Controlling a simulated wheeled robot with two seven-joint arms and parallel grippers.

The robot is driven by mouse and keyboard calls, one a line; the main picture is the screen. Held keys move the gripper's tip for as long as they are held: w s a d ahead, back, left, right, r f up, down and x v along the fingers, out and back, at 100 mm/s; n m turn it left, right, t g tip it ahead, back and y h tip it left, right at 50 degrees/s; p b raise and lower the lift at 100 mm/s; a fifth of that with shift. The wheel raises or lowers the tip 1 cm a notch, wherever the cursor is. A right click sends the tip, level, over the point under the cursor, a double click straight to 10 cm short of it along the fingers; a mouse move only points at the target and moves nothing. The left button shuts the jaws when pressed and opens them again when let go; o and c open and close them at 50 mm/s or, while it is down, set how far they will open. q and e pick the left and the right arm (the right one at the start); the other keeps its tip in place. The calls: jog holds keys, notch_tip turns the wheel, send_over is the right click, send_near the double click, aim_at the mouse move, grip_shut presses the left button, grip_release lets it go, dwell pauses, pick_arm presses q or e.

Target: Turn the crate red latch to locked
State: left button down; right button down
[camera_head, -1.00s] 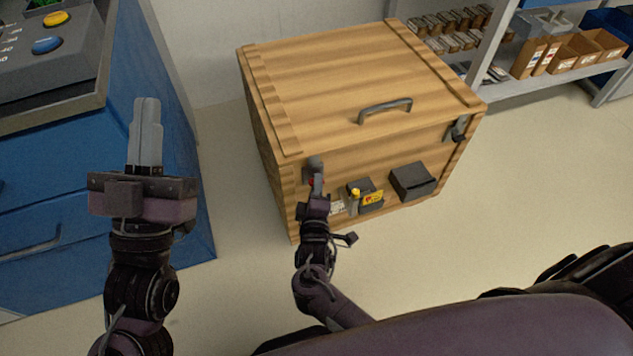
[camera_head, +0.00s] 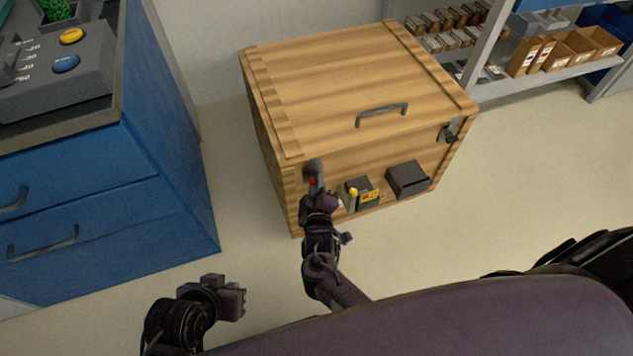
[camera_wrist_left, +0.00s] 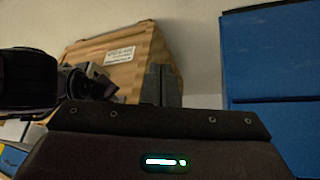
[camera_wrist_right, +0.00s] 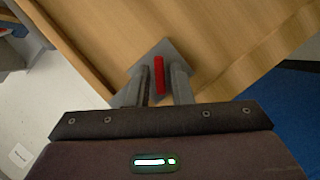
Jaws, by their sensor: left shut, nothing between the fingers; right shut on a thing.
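The wooden crate (camera_head: 340,85) stands on the floor; its lid is closed. The red latch (camera_head: 312,181) is at the front face's upper left, mostly hidden by my right gripper (camera_head: 317,186). In the right wrist view, the red latch (camera_wrist_right: 160,76) is a narrow bar on a grey plate (camera_wrist_right: 137,72), between the fingers of my right gripper (camera_wrist_right: 163,86), which is shut on it. My left gripper (camera_wrist_left: 161,85) is shut and empty, apart from the crate. In the head view, my left gripper (camera_head: 238,300) is low, left of my right arm, its fingers hard to make out.
A blue cabinet (camera_head: 110,210) with drawer handles and a control panel stands left of the crate. The crate front has a dark box (camera_head: 408,179), a yellow tag (camera_head: 369,196) and a dark latch (camera_head: 449,133). Shelves (camera_head: 545,75) stand behind right. The floor at right is clear.

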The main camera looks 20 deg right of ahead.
pick_arm(q)
jog(key=s+a+r+n+g+y+p, duration=0.1)
jog(key=s+a+r+g+y+p, duration=0.2)
jog(key=a+p, duration=0.35)
notch_tip(320, 180, down, 7)
jog(key=w, duration=0.1)
jog(key=shift+a+n+g+p, duration=0.3)
jog(key=shift+a+p, duration=0.05)
pick_arm(e)
jog(key=shift+d+m+g+y, duration=0.15)
jog(key=shift+m+g+y, duration=0.2)
jog(key=shift+m+y, duration=1.1)
jog(key=shift+d+m+g+y, duration=0.1)
jog(key=shift+m+g+y, duration=0.25)
jog(key=shift+m+y, duration=1.05)
jog(key=shift+m+h, duration=0.55)
jog(key=c, duration=1.5)
grip_release()
pick_arm(q)
jog(key=shift+r, duration=0.1)
pick_arm(e)
jog(key=shift+r, duration=0.1)
